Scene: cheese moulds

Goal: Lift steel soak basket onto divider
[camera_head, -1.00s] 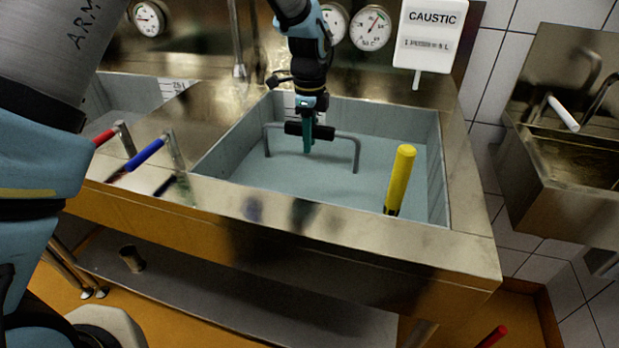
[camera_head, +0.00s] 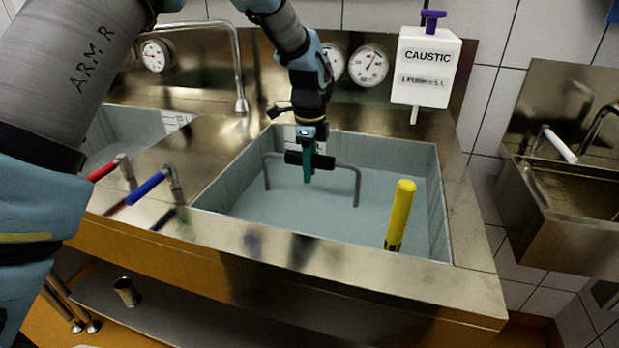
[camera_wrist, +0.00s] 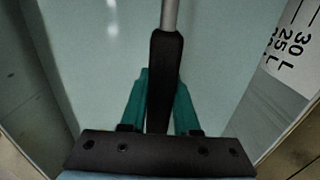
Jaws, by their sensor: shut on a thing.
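The soak basket shows only as its grey bail handle (camera_head: 357,185), which rises from cloudy liquid in the right-hand sink basin. The basket body is hidden under the liquid. My gripper (camera_head: 308,172) is shut on the black grip at the middle of the handle. In the wrist view, the teal fingers stand on both sides of the black grip (camera_wrist: 165,80), and a grey rod runs out of it. The divider (camera_head: 175,150) is the flat steel strip between the left and right basins, to the left of the basket handle.
A yellow upright cylinder (camera_head: 400,215) stands in the basin's front right. Blue (camera_head: 147,187) and red (camera_head: 103,171) tap levers stand at the divider's front. A faucet (camera_head: 240,80) hangs over the divider's back. A caustic dispenser (camera_head: 426,68) and gauges (camera_head: 368,66) are behind.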

